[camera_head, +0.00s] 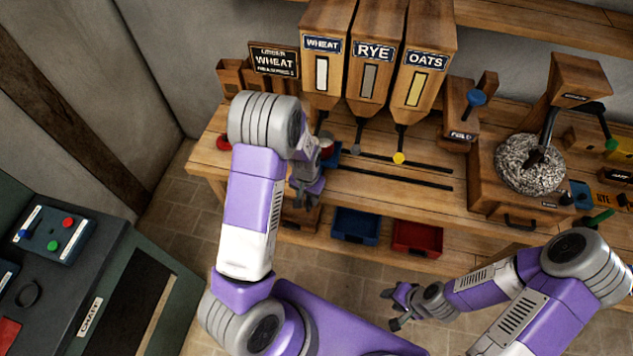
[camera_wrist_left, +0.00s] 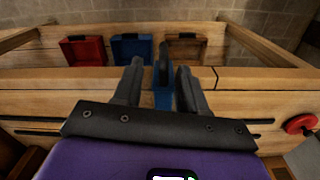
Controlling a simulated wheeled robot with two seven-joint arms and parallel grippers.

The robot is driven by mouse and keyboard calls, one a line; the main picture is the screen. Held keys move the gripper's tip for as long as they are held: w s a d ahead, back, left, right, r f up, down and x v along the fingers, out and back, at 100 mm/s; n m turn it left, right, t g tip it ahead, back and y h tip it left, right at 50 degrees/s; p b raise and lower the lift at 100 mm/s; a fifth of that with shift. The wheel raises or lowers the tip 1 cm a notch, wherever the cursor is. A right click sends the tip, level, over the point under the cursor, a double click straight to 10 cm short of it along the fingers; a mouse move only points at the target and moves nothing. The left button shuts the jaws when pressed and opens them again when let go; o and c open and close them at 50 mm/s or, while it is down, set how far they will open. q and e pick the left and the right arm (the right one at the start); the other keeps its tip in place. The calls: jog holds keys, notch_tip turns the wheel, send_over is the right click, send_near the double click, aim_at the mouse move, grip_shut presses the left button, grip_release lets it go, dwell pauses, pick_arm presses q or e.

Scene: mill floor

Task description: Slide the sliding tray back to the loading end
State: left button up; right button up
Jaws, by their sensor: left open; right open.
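The sliding tray (camera_head: 331,158) shows as a small blue piece on the bench rails, toward their left end below the hoppers, partly hidden by my left arm. In the left wrist view, a blue strip of it (camera_wrist_left: 163,98) shows between my fingers, with a dark upright piece, perhaps its handle, above it. My left gripper (camera_head: 307,190) is open at the bench's front edge, with its fingers either side of that piece; contact cannot be told. It also shows in the left wrist view (camera_wrist_left: 158,85). My right gripper (camera_head: 391,308) is open and empty, low in front of the bench.
Wheat (camera_head: 322,45), rye (camera_head: 372,52) and oats (camera_head: 424,58) hoppers stand over the rails (camera_head: 400,177). A red knob (camera_head: 223,142) is at the bench's left end. A blue bin (camera_head: 356,226) and a red bin (camera_head: 417,238) sit below. A grain-filled hopper (camera_head: 530,165) stands right.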

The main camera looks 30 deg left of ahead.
aim_at(308, 202)
pick_arm(q)
jog(key=shift+w+a+r, duration=0.25)
jog(key=shift+a+r, duration=0.05)
notch_tip(308, 202, down, 7)
jog(key=shift+f, duration=0.15)
jog(key=shift+s, duration=0.1)
grip_shut()
